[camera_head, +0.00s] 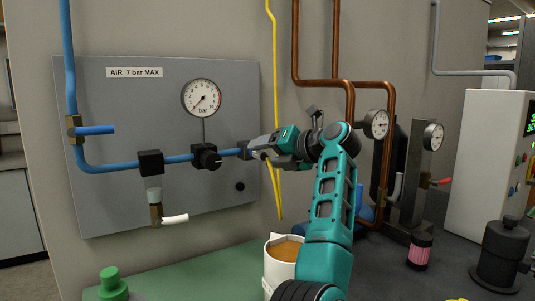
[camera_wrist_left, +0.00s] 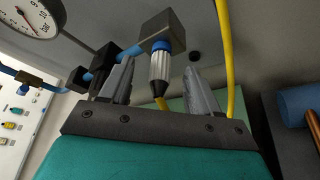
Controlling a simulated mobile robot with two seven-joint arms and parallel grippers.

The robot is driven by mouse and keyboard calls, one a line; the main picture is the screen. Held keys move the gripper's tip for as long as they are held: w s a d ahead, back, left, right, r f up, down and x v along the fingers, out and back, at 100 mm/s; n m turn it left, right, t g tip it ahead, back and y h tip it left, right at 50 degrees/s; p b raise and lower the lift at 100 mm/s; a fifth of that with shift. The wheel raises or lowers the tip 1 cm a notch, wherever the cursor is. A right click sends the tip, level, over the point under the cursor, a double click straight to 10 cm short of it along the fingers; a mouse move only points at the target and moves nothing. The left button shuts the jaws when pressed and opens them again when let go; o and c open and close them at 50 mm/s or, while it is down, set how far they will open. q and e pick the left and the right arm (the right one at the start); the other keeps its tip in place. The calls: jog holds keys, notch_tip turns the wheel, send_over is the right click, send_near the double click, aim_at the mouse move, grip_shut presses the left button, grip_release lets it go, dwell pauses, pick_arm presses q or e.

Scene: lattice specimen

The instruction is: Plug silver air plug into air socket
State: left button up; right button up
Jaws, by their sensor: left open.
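The silver air plug (camera_wrist_left: 160,70) shows in the left wrist view with its end at the dark block of the air socket (camera_wrist_left: 162,30). A blue ring sits where the two meet. A yellow hose (camera_wrist_left: 162,103) comes from the plug's dark rear end. My left gripper (camera_wrist_left: 159,75) is open, with one finger on each side of the plug and gaps visible on both sides. In the head view the left gripper (camera_head: 260,147) is at the socket block (camera_head: 244,149) and mostly hides the plug. My right gripper is not in view.
The grey panel (camera_head: 110,195) carries a blue pipe (camera_head: 110,167), a pressure gauge (camera_head: 202,97) and a white-handled valve (camera_head: 173,219). Copper pipes (camera_head: 335,82) run to the right. A white container (camera_head: 272,268) and a green knob (camera_head: 112,284) stand below.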

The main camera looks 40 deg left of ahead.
aim_at(266, 153)
pick_arm(q)
jog(key=shift+o, duration=1.4)
jog(key=shift+p+v, duration=0.45)
jog(key=shift+v, duration=2.1)
jog(key=b+v, duration=0.1)
jog(key=v, duration=1.2)
